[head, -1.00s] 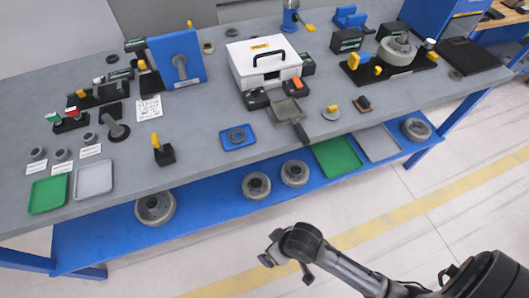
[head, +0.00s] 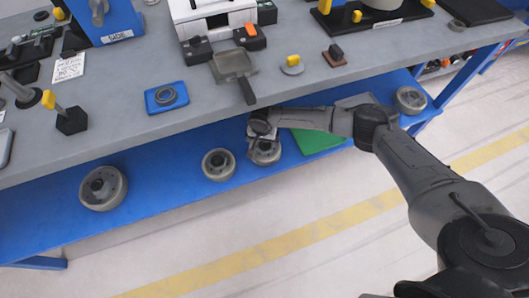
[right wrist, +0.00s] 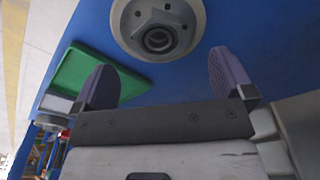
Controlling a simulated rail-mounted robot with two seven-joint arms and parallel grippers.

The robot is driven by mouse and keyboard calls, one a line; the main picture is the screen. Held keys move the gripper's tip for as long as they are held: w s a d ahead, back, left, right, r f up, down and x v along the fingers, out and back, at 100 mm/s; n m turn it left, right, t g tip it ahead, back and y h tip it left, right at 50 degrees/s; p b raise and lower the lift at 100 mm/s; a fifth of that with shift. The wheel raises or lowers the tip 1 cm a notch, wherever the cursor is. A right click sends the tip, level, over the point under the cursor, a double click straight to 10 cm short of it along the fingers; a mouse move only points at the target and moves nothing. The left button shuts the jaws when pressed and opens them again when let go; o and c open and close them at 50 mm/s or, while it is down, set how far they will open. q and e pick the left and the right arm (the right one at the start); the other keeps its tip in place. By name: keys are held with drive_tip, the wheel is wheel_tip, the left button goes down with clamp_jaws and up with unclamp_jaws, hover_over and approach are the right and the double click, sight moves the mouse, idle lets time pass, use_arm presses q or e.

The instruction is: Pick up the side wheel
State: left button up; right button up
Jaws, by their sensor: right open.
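Several grey wheels lie on the blue lower shelf in the head view. One wheel (head: 266,153) is partly hidden by my right gripper (head: 261,135). Another wheel (head: 218,164) lies just left of it, a larger-looking wheel (head: 103,188) farther left, and one (head: 410,100) at the right end. In the right wrist view, a wheel (right wrist: 185,40) with a bolted hub lies beyond the open fingers of my right gripper (right wrist: 165,78), with nothing between them. I cannot tell which wheel is called the side wheel. My left gripper is not in view.
The grey worktop (head: 190,115) overhangs the blue shelf (head: 160,215) just behind my right gripper. A green tray (head: 318,142) lies on the shelf right of the gripper; it also shows in the right wrist view (right wrist: 75,75). A dark pan's handle reaches the worktop edge.

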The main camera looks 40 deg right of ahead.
sight(265, 143)
drive_tip(key=f+b, duration=0.1)
drive_tip(key=f, duration=0.1)
drive_tip(key=d+f+b, duration=0.1)
drive_tip(key=f+b, duration=0.1)
drive_tip(key=f, duration=0.1)
drive_tip(key=d+f+b, duration=0.1)
drive_tip(key=f+b, duration=0.1)
drive_tip(key=shift+w+f, duration=0.2)
drive_tip(key=shift+w, duration=0.2)
drive_tip(key=shift+c, duration=0.3)
drive_tip(key=shift+a, duration=0.1)
drive_tip(key=c, duration=1.6)
drive_tip(key=shift+w+r, duration=0.15)
drive_tip(key=shift+r, duration=0.1)
drive_tip(key=shift+c, duration=0.8)
clamp_jaws()
